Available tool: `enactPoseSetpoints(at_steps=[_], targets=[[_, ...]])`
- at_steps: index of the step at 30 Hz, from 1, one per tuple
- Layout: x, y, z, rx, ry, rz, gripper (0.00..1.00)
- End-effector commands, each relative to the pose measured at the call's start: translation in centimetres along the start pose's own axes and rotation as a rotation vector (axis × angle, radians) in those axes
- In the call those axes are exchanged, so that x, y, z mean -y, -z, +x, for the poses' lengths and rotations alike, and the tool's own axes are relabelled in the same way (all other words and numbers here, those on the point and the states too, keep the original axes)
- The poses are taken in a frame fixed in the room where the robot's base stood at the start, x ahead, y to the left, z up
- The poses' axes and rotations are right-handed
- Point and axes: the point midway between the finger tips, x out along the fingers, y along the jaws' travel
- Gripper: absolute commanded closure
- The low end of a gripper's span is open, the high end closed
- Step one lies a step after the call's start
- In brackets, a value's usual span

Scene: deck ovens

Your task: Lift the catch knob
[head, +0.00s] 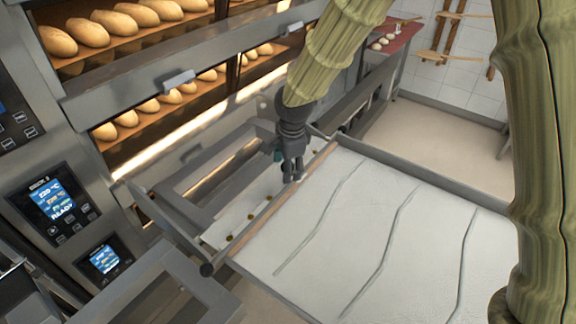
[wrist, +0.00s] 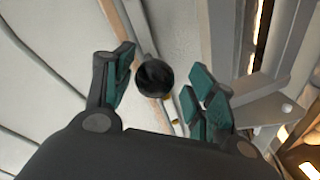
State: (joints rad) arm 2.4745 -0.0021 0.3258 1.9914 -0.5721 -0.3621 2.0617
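The catch knob (wrist: 154,78) is a round black ball seen from above in the wrist view. It sits beside the wooden edge strip of the white cloth-covered loader (head: 370,235). My gripper (wrist: 163,72) is open, with its teal-padded fingers on either side of the knob. Gaps show between the knob and the pads, and I cannot tell how far the knob is below the fingertips. In the head view my gripper (head: 292,172) points down over the loader's oven-side edge, and I cannot make out the knob there.
Deck ovens with bread loaves (head: 118,22) stand at the back left, with lit control screens (head: 55,203). A metal frame (head: 172,205) lies between the ovens and the loader. A red-topped table (head: 396,40) stands at the back. Floor is clear at the upper right.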

Motion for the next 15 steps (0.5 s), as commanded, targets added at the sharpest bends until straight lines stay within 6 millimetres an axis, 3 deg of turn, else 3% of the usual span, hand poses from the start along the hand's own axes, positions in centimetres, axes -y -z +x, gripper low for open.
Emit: enactPoseSetpoints(at_steps=[8,15], targets=[[-0.1,-0.2,-0.4,0.001,-0.001,-0.003,0.44],[0.0,-0.2,-3.2,0.001,0.001,-0.002,0.44]])
